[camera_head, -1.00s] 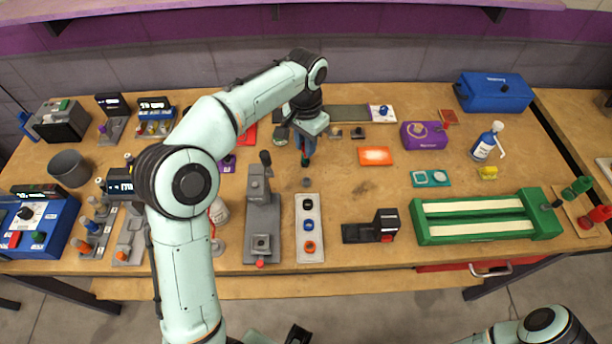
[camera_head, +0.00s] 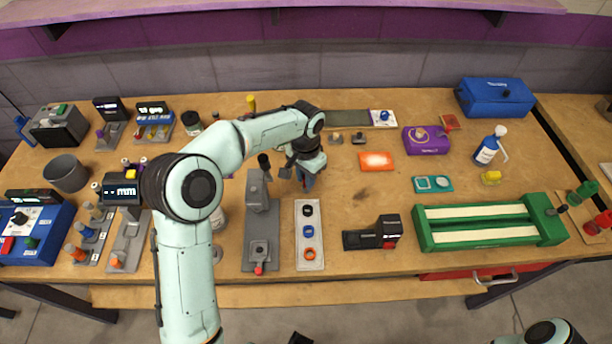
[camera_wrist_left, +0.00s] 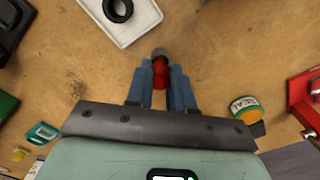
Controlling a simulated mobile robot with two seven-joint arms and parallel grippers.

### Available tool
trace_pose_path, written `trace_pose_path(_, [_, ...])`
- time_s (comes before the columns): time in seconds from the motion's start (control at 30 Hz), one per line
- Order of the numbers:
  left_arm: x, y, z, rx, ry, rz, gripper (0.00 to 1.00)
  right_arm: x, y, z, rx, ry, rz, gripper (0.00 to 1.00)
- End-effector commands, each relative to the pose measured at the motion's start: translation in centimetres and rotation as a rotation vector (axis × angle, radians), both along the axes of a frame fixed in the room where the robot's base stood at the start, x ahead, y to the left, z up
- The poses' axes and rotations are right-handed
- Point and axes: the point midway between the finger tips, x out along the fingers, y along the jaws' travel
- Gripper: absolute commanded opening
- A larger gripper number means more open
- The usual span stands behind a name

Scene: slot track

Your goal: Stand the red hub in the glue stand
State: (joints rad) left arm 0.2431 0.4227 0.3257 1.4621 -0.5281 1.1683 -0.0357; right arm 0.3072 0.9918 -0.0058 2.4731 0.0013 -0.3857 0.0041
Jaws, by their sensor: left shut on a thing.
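My left gripper (camera_head: 306,184) points down over the middle of the table, left of centre in the head view. In the left wrist view its blue fingers (camera_wrist_left: 160,78) are shut on the red hub (camera_wrist_left: 160,73). A small round grey piece (camera_wrist_left: 159,53), apparently the glue stand, shows at the hub's far end. I cannot tell whether the hub is seated in it or only above it. In the head view the gripper hides both. My right arm (camera_head: 545,335) shows only at the bottom right edge; its gripper cannot be made out.
A white tray (camera_head: 298,262) with black, blue and orange rings lies just in front of the gripper. A grey press (camera_head: 259,222) stands to its left. A tin marked SEAL (camera_wrist_left: 245,108) is nearby in the wrist view.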

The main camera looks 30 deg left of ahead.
Motion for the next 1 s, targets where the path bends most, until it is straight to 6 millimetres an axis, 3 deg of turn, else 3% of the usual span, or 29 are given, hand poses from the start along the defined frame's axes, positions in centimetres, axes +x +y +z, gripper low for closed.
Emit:
trace_pose_path(0.17, [0.0, 0.0, -0.4, -0.001, 0.0, 0.0, 0.0, -0.1, 0.0, -0.2, 0.0, 0.001, 0.0, 0.43])
trace_pose_path(0.2, [0.0, 0.0, -0.3, -0.001, 0.0, 0.0, 0.35, -0.1, 0.0, -0.2, 0.0, 0.001, 0.0, 0.43])
trace_pose_path(0.23, [0.0, 0.0, -0.3, -0.001, 0.0, 0.0, 0.45, -0.1, 0.0, -0.2, 0.0, 0.001, 0.0, 0.43])
trace_pose_path(0.27, [0.0, 0.0, -0.3, -0.001, 0.0, 0.0, 0.47, -0.1, 0.0, -0.1, 0.0, 0.001, 0.0, 0.43])
trace_pose_path(0.67, [0.1, 0.0, 0.7, 0.001, -0.002, 0.001, 0.47, 0.1, 0.0, 0.1, 0.0, -0.001, 0.0, 0.43])
trace_pose_path(1.0, [0.1, 0.0, 7.8, 0.0, -0.006, 0.0, 0.47, 0.6, 0.0, 1.3, 0.0, -0.007, 0.0, 0.43])
